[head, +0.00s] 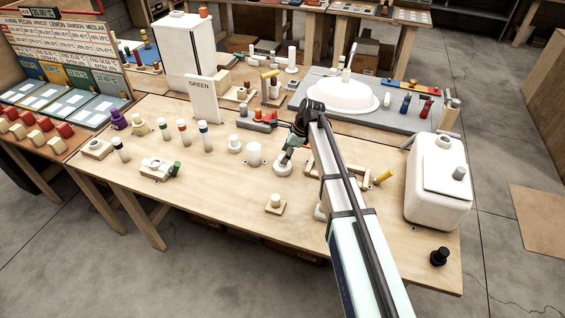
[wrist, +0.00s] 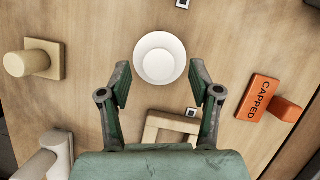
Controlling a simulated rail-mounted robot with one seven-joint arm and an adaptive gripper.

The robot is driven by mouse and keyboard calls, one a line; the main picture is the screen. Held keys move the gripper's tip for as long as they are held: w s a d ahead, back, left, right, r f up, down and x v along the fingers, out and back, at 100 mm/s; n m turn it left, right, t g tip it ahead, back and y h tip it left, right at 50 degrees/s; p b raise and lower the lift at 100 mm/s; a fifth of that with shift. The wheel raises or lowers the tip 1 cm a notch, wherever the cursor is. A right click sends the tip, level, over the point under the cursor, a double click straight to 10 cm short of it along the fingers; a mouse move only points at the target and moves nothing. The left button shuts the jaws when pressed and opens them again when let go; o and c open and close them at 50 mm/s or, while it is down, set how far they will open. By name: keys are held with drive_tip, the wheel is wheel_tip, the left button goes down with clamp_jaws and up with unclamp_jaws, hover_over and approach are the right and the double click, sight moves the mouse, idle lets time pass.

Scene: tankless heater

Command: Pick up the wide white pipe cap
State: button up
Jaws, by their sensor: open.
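A round white piece (wrist: 160,58), which looks like the wide white pipe cap, stands on the wooden table. In the wrist view it lies between and slightly ahead of my gripper's fingertips (wrist: 160,78), with a gap on both sides. My gripper (head: 287,158) is open and empty, pointing down. In the head view the white cap (head: 283,169) shows just below the fingers, partly hidden by them. I cannot tell the height left between fingertips and cap.
A wooden peg on a square base (wrist: 35,62) lies left of the cap. An orange block marked CAPPED (wrist: 258,98) lies right. A wooden bracket (wrist: 172,128) is nearby. A white cylinder (head: 254,154) stands close by. A white tank (head: 438,180) stands at the right.

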drive_tip(key=shift+p+x, duration=0.55)
drive_tip(key=shift+x, duration=1.15)
clamp_jaws()
drive_tip(key=shift+r, duration=0.15)
